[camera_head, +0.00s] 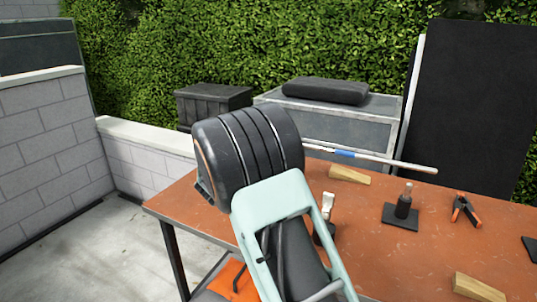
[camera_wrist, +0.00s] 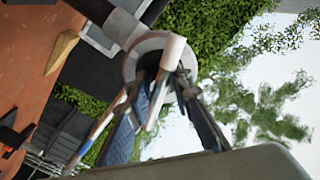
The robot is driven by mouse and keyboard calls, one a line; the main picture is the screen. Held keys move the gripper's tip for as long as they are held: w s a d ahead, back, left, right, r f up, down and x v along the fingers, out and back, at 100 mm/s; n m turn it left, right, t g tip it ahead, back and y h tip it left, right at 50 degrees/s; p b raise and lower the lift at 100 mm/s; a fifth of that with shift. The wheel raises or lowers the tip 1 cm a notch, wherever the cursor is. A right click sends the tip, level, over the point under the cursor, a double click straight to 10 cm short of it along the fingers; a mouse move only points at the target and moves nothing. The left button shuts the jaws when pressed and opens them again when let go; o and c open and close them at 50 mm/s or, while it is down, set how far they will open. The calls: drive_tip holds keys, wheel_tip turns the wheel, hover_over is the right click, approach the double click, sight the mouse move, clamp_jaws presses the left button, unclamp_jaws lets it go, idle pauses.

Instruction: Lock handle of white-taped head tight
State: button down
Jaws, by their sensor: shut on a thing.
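In the wrist view my gripper (camera_wrist: 165,85) is shut on a pale handle (camera_wrist: 158,98), with dark blue finger pads on either side. Just beyond the fingertips is a round grip head (camera_wrist: 147,48) with a pale ring, joined to a dark arm. In the head view my arm hides the gripper and what it holds. A small dark stand with a white upright part (camera_head: 328,206) shows right beside my arm. I cannot tell how tight the handle is.
A white rod with a blue band (camera_head: 390,162) crosses the back.

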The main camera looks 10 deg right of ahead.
drive_tip(key=shift+d+r+m+b, duration=0.15)
drive_tip(key=shift+r+m+b, duration=0.1)
drive_tip(key=shift+m+b, duration=0.75)
drive_tip(key=shift+r, duration=0.1)
